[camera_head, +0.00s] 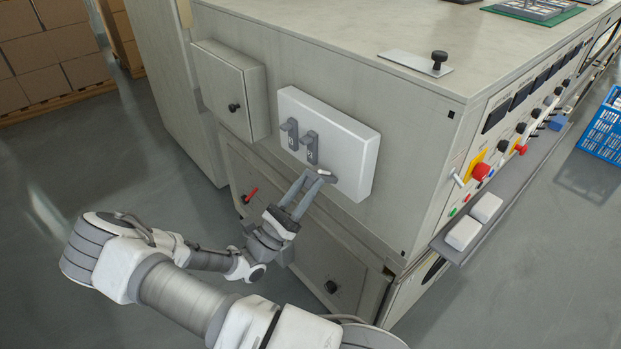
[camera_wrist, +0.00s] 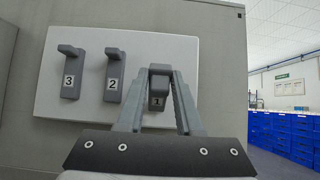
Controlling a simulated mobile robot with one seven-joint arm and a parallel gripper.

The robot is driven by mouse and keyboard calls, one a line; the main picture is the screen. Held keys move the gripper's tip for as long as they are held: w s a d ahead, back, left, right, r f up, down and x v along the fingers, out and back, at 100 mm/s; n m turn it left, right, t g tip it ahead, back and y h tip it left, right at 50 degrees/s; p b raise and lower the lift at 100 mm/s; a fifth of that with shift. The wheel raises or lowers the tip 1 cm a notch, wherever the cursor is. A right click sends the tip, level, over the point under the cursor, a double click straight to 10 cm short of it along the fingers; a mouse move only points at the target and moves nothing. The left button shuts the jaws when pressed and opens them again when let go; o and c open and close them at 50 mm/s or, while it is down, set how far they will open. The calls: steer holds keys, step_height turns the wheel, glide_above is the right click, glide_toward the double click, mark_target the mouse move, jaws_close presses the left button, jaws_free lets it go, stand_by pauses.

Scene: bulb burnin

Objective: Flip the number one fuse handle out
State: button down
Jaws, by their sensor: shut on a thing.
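The number one fuse handle (camera_wrist: 158,86) is a grey lever with a "1" label on a white panel (camera_wrist: 62,34). It is the rightmost of three handles in the wrist view. My gripper (camera_wrist: 160,76) has its two fingers on either side of this handle, shut on it. In the head view my gripper (camera_head: 316,174) reaches the lower right part of the white panel (camera_head: 358,136), where the fingers mostly hide the handle. Handles number two (camera_wrist: 113,75) and number three (camera_wrist: 72,72) stand to its left, untouched.
A grey box door with a black knob (camera_head: 228,85) is left of the panel. A red handle (camera_head: 251,195) and a black knob (camera_head: 331,287) are on the cabinet below. A control ledge (camera_head: 447,249) juts out around the right corner. Floor is clear at left.

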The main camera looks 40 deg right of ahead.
steer(key=shift+f, duration=0.75)
steer(key=c, duration=0.7)
jaws_free()
steer(key=shift+d, duration=0.15)
steer(key=shift+a+f, duration=0.15)
steer(key=shift+a, duration=0.3)
steer(key=v, duration=1.6)
steer(key=shift+s+a+b, duration=0.1)
steer(key=shift+a+b, duration=0.25)
